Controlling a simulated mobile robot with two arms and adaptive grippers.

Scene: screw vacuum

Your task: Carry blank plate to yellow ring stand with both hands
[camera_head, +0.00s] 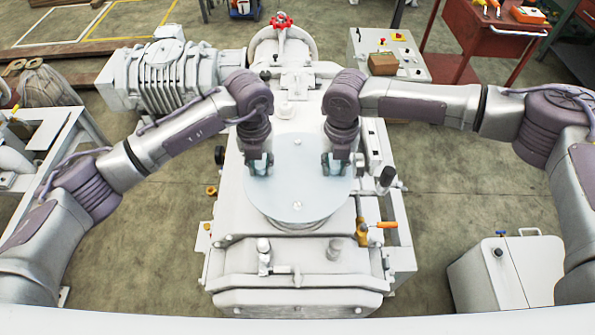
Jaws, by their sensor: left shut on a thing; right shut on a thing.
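The blank plate (297,192) is a flat, pale, round disc in the middle of the head view. It lies over a round flange on top of the white vacuum machine (255,225); I cannot tell whether it touches it. My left gripper (260,167) is shut on the plate at its left part. My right gripper (333,166) is shut on the plate at its right part. The fingertips are small and partly hidden by the wrists. I cannot make out a yellow ring stand in this view.
A red tool cart (480,45) stands at the back right, near a control box (388,45) with a brown carton (382,64). A white box (505,265) stands at the lower right, and a light table (50,135) at the left.

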